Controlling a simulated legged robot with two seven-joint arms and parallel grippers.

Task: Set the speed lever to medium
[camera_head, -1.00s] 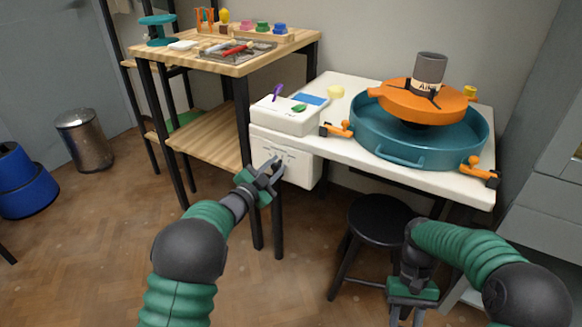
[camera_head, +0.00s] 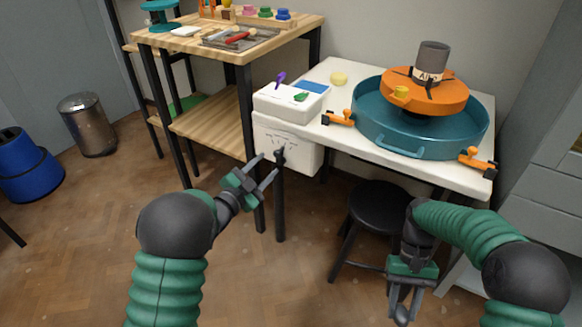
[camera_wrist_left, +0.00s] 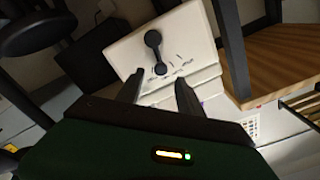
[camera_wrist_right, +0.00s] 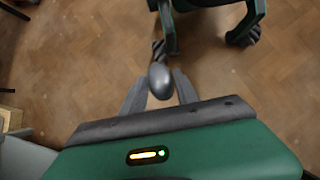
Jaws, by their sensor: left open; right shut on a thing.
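The black lever (camera_head: 280,154) sits on the white front panel (camera_head: 303,155) under the wheel table, with small dark marks around it. In the left wrist view the lever (camera_wrist_left: 154,50) has a round knob at each end, and its lower end lies close to the marks. I cannot read which mark it points to. My left gripper (camera_head: 269,166) is open and empty in front of the panel, its fingers apart from the lever (camera_wrist_left: 158,90). My right gripper (camera_head: 405,300) is shut on a smooth grey oval thing (camera_wrist_right: 160,82), low at the right.
The white table (camera_head: 345,75) carries a control box (camera_head: 275,103) with a purple piece and a green knob, and a teal basin (camera_head: 400,140) with an orange wheel (camera_head: 440,98). A black stool (camera_head: 378,207) stands below. A wooden shelf (camera_head: 215,125) is close on the left.

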